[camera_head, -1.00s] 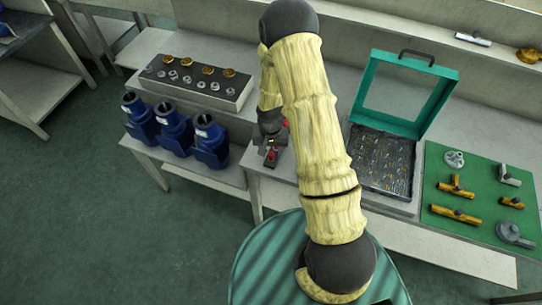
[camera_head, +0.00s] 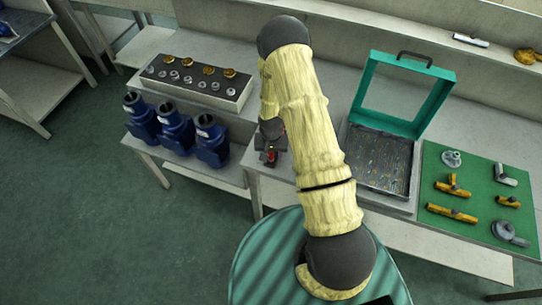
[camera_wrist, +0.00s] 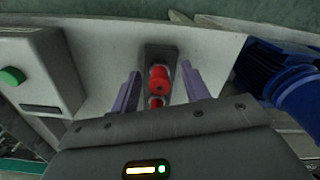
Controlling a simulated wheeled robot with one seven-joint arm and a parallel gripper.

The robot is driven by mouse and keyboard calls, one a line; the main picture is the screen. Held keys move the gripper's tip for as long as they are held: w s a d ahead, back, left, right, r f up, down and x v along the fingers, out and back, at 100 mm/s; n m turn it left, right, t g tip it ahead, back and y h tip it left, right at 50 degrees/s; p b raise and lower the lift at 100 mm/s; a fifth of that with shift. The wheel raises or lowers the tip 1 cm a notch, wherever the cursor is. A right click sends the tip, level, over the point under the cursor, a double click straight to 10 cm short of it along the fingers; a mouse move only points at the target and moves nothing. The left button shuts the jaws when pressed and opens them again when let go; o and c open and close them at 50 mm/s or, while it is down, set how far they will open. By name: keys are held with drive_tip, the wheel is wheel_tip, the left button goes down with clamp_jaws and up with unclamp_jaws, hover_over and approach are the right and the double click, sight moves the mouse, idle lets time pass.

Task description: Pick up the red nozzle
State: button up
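A red nozzle (camera_wrist: 159,79) stands on a dark block (camera_wrist: 160,53) in the wrist view. A second red piece (camera_wrist: 156,102) shows just below it, partly cut off by my gripper's body. My gripper (camera_wrist: 161,72) is open, with one purple finger on each side of the red nozzle and a gap on both sides. In the head view a small red spot (camera_head: 271,155) shows by my gripper, at the bench's front edge; my arm hides much of that area.
Blue pumps (camera_head: 175,130) stand left of my arm; one (camera_wrist: 285,80) is close on the right in the wrist view. A grey box with a green button (camera_wrist: 12,76) is at left. An open green-lidded case (camera_head: 380,160) and a green mat with fittings (camera_head: 470,225) lie right.

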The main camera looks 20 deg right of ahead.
clamp_jaws()
drive_tip(key=shift+r, duration=0.1)
wheel_tip(320, 180, up, 10)
drive_tip(key=b, duration=0.2)
drive_tip(key=shift+b, duration=0.35)
idle(0.5)
